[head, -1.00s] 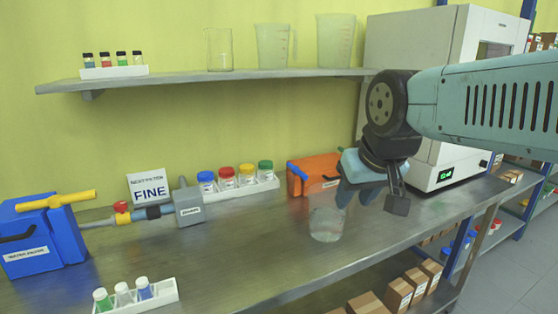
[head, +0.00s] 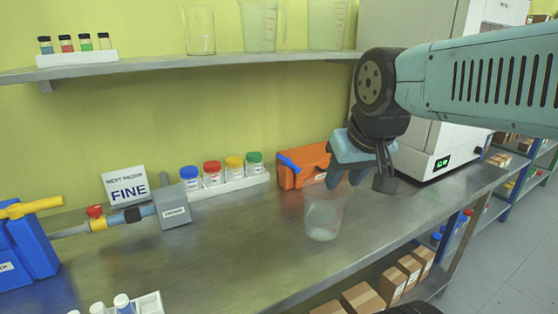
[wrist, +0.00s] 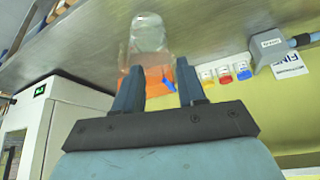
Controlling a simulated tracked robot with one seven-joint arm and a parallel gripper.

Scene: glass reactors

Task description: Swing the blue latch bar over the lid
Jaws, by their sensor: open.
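An orange case (head: 310,167) sits on the steel bench against the yellow wall. A blue latch bar (head: 288,163) slants at its left end; the lid is partly hidden behind my gripper. My gripper (head: 345,182) is open and empty, pointing down above the bench at the case's right end. In the wrist view the case (wrist: 155,84) shows upside down between my fingers (wrist: 159,72), with the blue bar (wrist: 168,84) near one finger. I cannot tell how far the fingers are from it.
A clear beaker (head: 323,218) stands on the bench in front of the case. A white rack (head: 235,183) with several coloured-lid jars is left of it. A white machine (head: 440,150) stands at the right. A shelf (head: 170,62) with glassware runs above.

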